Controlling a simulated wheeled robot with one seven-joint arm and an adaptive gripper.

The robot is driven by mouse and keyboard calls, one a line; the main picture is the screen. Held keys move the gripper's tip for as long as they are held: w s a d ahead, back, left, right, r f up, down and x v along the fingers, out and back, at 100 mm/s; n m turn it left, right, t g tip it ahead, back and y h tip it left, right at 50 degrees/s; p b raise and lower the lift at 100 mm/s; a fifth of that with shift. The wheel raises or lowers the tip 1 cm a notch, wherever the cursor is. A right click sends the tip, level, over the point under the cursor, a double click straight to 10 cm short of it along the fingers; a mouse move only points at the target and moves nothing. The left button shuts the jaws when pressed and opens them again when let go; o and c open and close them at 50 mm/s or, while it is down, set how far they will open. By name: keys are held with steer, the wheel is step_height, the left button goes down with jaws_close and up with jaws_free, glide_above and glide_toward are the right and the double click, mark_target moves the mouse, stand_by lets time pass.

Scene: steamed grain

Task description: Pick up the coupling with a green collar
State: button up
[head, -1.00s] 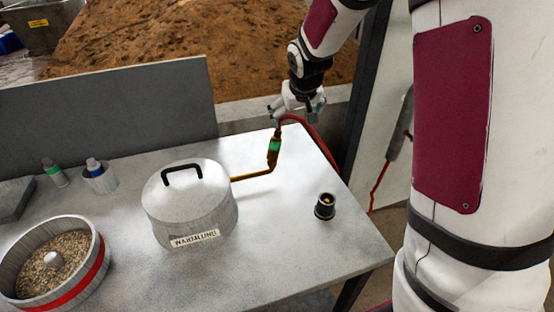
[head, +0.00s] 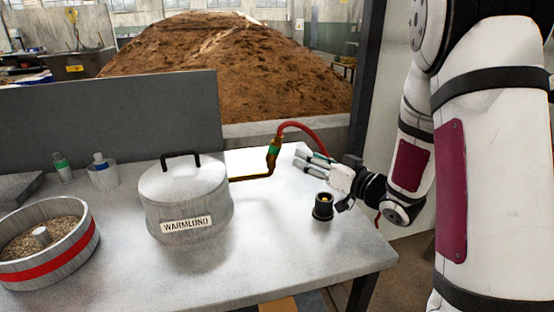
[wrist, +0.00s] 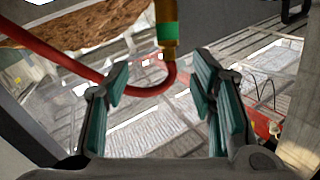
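The coupling with a green collar (head: 273,152) is brass and stands upright on the end of a bent brass pipe (head: 252,177) from the lidded metal pot. A red hose (head: 312,131) joins it at the top in the head view and curves down to the right. In the wrist view the coupling (wrist: 167,31) shows at the top centre, beyond the fingertips, with the red hose looping below it. My gripper (head: 316,162) is to the right of the coupling, pointing left toward it and apart from it. Its teal-padded fingers (wrist: 161,92) are spread with nothing held between them.
The pot (head: 184,200) labelled WARMLUND stands left of the coupling. A black socket (head: 323,207) stands on the table just below my gripper. A grain tub (head: 50,253) and small bottles are at the left. The table (head: 262,262) is clear in front.

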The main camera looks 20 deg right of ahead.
mark_target(276, 141)
steer(key=x, duration=0.9)
steer(key=b+x, duration=0.1)
steer(key=x, duration=0.3)
steer(key=shift+w+a+r, duration=0.1)
steer(key=shift+a+r, duration=0.05)
steer(key=shift+a, duration=0.25)
steer(key=shift+c, duration=0.6)
jaws_close()
